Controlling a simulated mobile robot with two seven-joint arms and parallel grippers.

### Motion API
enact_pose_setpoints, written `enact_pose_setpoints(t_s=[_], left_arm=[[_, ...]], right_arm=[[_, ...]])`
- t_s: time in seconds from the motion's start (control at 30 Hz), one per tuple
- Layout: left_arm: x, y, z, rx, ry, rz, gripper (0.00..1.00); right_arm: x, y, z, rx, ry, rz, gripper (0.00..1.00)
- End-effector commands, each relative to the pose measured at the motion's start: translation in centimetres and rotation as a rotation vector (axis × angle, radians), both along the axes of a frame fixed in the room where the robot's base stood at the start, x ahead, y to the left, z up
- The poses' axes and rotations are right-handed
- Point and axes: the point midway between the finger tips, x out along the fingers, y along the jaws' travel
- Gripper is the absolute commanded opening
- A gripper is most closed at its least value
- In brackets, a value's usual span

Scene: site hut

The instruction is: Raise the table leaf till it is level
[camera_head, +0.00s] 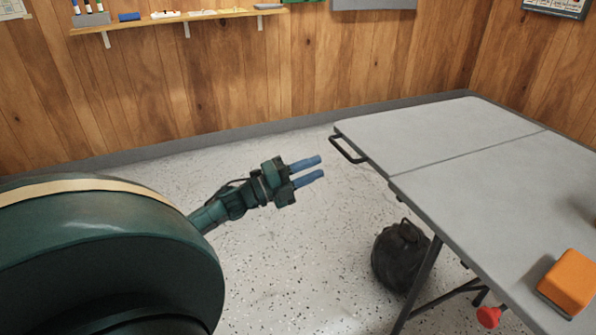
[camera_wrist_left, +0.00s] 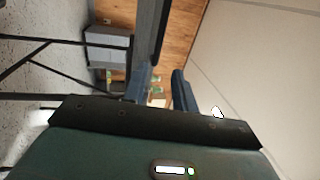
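The grey table leaf (camera_head: 430,136) is the far section of the folding table, beyond a seam across the top. It looks level or nearly level with the fixed grey top (camera_head: 480,195); a slight tilt cannot be ruled out. A dark handle (camera_head: 348,151) sticks out from the leaf's left edge. My left gripper (camera_head: 315,169) is to the left of the handle, apart from it, with its two blue fingers spread and nothing between them. In the left wrist view, the fingers (camera_wrist_left: 163,88) show in front of a dark grey edge, probably the table's. My right gripper is not in view.
An orange block (camera_head: 570,281) lies on the fixed top. A dark round bag (camera_head: 400,256) sits on the floor by the table legs, and a red knob (camera_head: 488,316) shows below the top. A wall shelf (camera_head: 175,19) is at the back.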

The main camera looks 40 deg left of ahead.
Motion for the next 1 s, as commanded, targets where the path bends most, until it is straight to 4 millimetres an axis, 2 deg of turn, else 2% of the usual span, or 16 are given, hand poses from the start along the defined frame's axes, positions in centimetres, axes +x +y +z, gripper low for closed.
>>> enact_pose_setpoints(t_s=[0.1, 0.3, 0.87, 1.0], left_arm=[[-1.8, 0.7, -0.3, 0.0, 0.001, 0.001, 0.28], [-3.0, 1.3, -0.6, 0.0, -0.001, 0.001, 0.28], [-3.1, 1.3, -0.6, 0.0, -0.002, 0.0, 0.28], [-3.1, 1.3, 0.7, 0.0, -0.002, 0.0, 0.28]], right_arm=[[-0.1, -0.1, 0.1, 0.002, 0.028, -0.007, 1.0], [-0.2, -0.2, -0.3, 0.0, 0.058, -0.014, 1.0], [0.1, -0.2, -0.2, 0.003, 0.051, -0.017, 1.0], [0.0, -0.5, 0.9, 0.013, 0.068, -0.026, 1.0]])
